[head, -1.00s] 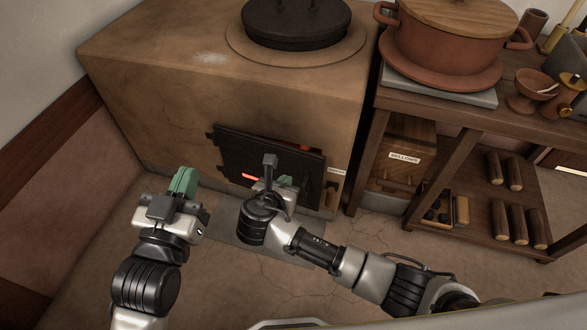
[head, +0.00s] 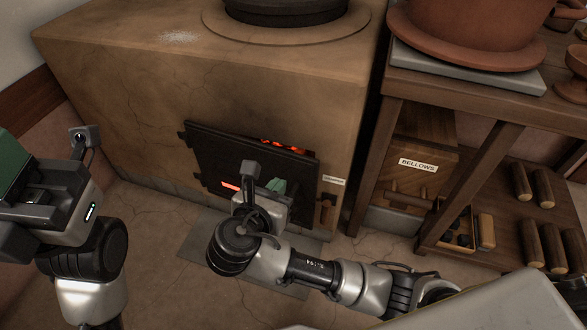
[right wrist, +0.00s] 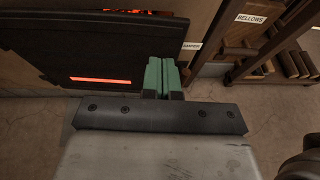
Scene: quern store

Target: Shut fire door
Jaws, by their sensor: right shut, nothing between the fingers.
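The dark fire door (head: 235,160) is on the front of the clay stove and stands slightly ajar. Glowing embers (head: 283,146) show past its top right edge, and a red slot glows low in the door. The door also shows in the right wrist view (right wrist: 95,50). My right gripper (head: 276,186) is shut and empty in front of the door's right part. Its green fingers (right wrist: 162,75) overlap the door's right edge in the wrist view; I cannot tell whether they touch it. My left gripper (head: 18,172) is at the far left, away from the door, partly cut off.
The stove (head: 110,90) carries a dark lidded pot (head: 285,10). A small labelled damper (head: 328,208) sits right of the door. A wooden shelf unit (head: 470,100) stands at the right with a bellows box (head: 420,150) and logs. Floor in front is clear.

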